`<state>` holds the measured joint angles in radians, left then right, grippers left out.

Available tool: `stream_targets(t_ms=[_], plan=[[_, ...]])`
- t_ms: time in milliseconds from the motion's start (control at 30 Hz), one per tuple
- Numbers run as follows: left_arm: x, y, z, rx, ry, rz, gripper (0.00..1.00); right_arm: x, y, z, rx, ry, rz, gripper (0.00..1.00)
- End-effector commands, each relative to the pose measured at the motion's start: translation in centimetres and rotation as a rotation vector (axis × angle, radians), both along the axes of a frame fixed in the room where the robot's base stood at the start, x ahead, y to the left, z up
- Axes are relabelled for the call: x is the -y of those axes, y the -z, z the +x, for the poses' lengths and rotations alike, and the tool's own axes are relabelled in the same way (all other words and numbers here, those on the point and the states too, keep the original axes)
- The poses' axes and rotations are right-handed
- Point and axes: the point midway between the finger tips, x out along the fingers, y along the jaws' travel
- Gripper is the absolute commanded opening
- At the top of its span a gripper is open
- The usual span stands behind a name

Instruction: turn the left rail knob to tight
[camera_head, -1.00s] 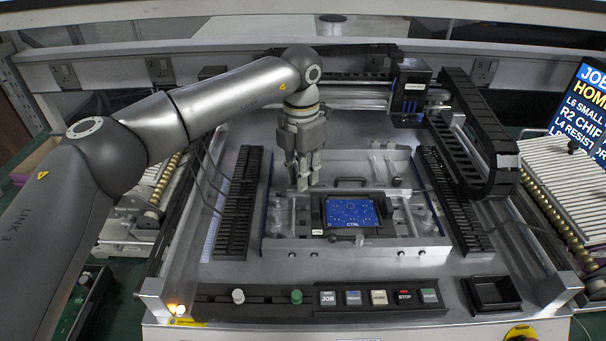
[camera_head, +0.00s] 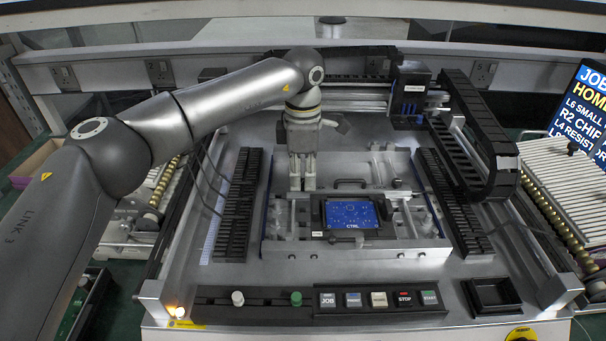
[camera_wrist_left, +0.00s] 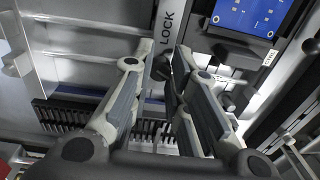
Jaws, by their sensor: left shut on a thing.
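My left gripper (camera_head: 303,187) points straight down at the back left corner of the board fixture (camera_head: 283,245). In the left wrist view its fingers (camera_wrist_left: 162,66) close in on a small dark knob (camera_wrist_left: 164,68), the left rail knob, and are shut on it. The knob sits by a grey rail strip marked LOCK (camera_wrist_left: 165,35). In the head view the fingers hide the knob. The knob's exact turn angle cannot be read. My right gripper is in neither view.
A blue board (camera_head: 351,213) sits in a black frame right of the gripper. Black slotted racks (camera_head: 238,205) flank the fixture. A dark gantry head (camera_head: 409,95) stands behind to the right. The control strip with buttons (camera_head: 378,299) lies in front.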

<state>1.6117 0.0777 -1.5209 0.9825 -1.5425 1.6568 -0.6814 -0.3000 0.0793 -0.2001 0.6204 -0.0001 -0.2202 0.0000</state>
Motion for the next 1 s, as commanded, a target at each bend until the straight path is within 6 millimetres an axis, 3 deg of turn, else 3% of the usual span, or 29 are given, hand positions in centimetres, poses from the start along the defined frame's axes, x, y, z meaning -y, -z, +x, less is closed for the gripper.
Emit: stream_targets(t_ms=[567, 600, 767, 1000], plan=[[-0.05, -0.13, 0.1, 0.003, 0.032, 0.0, 0.0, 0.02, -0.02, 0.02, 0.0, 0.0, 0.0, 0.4], [-0.05, -0.13, 0.1, 0.003, 0.032, 0.0, 0.18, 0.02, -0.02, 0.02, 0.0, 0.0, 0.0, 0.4], [-0.04, -0.1, 0.07, 0.002, 0.032, 0.0, 0.39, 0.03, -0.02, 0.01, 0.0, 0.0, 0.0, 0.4], [-0.02, -0.04, 0.03, 0.001, 0.033, 0.0, 0.4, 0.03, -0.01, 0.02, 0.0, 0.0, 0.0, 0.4]])
